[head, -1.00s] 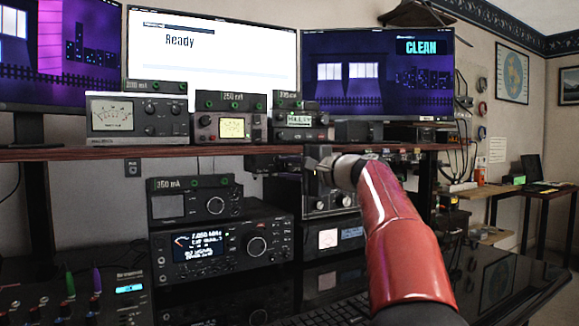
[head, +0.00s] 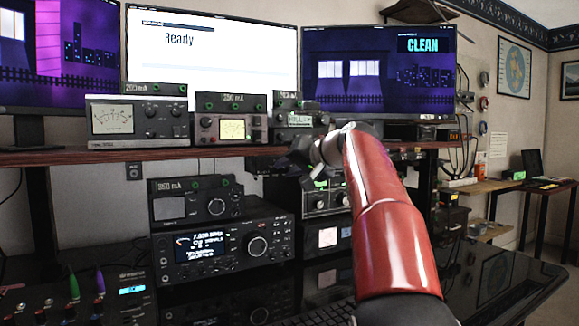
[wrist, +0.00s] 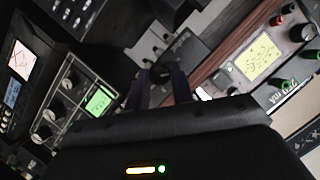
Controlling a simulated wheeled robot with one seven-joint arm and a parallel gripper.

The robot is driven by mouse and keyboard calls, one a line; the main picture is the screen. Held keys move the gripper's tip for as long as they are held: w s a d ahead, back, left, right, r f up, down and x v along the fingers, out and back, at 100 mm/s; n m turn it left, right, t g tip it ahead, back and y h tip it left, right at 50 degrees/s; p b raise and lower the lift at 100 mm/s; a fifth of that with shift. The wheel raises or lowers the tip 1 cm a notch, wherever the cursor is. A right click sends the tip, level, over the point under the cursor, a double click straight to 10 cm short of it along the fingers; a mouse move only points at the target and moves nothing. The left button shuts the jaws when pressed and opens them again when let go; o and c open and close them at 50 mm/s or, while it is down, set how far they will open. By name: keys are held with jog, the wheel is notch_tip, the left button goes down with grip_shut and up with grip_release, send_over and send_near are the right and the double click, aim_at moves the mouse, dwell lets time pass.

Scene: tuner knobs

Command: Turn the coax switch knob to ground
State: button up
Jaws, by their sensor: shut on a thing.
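The coax switch (wrist: 185,52) is a small dark box with metal fittings along one side, seen tilted in the wrist view. Its dark knob (wrist: 161,73) sits between the tips of my two fingers. My gripper (wrist: 161,80) is shut on this knob, with one finger on each side. In the head view my gripper (head: 300,157) is at the underside of the wooden shelf, and it covers most of the switch there. The knob's pointer and the switch's position labels are too dark and small to read.
The wooden shelf (head: 190,153) carries several meters, close above my gripper. A tuner with a green display (wrist: 98,101) is beside my fingers. Below stand a small radio (head: 196,203) and a large transceiver (head: 222,245). The right side beyond my arm is more open.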

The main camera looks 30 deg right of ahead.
jog(key=n+h, duration=0.2)
jog(key=n, duration=0.1)
jog(key=shift+a, duration=0.15)
jog(key=shift+f+n+h, duration=0.1)
jog(key=shift+n+h, duration=0.2)
jog(key=shift+n, duration=0.1)
dwell(0.4)
jog(key=o, duration=1)
jog(key=shift+s, duration=0.1)
jog(key=b+v, duration=0.1)
jog(key=v, duration=0.6)
jog(key=shift+s+r, duration=0.25)
jog(key=shift+r, duration=0.05)
